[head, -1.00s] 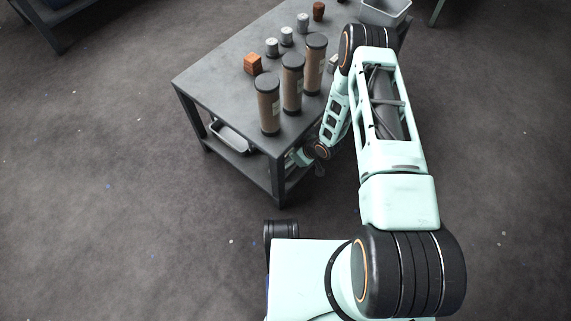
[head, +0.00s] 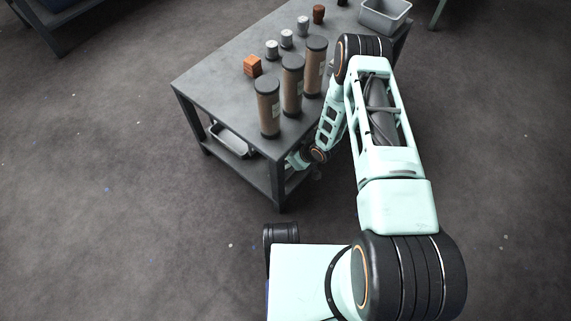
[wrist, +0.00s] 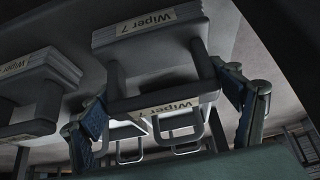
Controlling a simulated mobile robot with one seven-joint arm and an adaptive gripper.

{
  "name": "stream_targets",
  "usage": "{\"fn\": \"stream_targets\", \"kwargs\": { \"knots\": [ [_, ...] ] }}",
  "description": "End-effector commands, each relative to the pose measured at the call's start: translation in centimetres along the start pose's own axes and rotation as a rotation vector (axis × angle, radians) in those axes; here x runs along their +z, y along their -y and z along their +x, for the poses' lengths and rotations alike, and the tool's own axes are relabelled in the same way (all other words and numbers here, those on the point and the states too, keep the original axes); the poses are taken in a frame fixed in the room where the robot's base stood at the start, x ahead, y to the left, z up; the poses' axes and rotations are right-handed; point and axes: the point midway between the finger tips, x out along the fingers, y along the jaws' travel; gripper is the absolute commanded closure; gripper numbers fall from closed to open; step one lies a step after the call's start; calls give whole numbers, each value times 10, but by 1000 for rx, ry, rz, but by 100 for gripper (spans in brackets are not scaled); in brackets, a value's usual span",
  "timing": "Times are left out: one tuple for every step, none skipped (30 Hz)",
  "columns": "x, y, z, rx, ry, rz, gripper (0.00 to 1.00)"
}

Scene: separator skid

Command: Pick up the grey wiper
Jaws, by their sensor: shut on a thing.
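The grey wiper (wrist: 150,55), a block with a handle and "Wiper 7" labels, fills the middle of the wrist view. My gripper (wrist: 165,104) has its blue-padded fingers on both sides of the handle and is shut on it. A second, similar grey wiper (wrist: 40,85) stands to the left in the wrist view, apart from the held one. In the head view my arm reaches in below the table top, which hides my gripper and both wipers.
The grey table (head: 215,80) carries three brown cylinders (head: 292,85), an orange block (head: 253,66), several small metal pieces (head: 286,38) and a grey bin (head: 385,14). A tray (head: 230,143) sits on the lower shelf. The floor left of the table is clear.

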Motion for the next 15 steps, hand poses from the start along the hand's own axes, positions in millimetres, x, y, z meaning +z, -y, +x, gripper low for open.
{"fn": "stream_targets", "kwargs": {
  "knots": [
    [0,0,0,0,-1,0,49],
    [-1,0,0,0,-1,0,49],
    [-1,0,-1,0,-1,0,49],
    [-2,0,-2,0,-1,0,49],
    [-2,0,-3,1,-1,0,49],
    [-4,0,-5,1,-1,0,49],
    [-5,0,-7,1,-1,0,49],
    [-6,0,-9,1,-1,0,49],
    [-8,-1,-12,1,-1,-1,49],
    [-10,-1,-15,1,-1,-1,49],
    [-12,-1,-18,1,-1,-1,49],
    [-16,-1,-23,1,-2,-1,49],
    [-18,0,-27,1,-2,-1,49],
    [-21,0,-31,1,-2,0,49],
    [-23,0,-36,0,-2,0,49]
  ]
}}
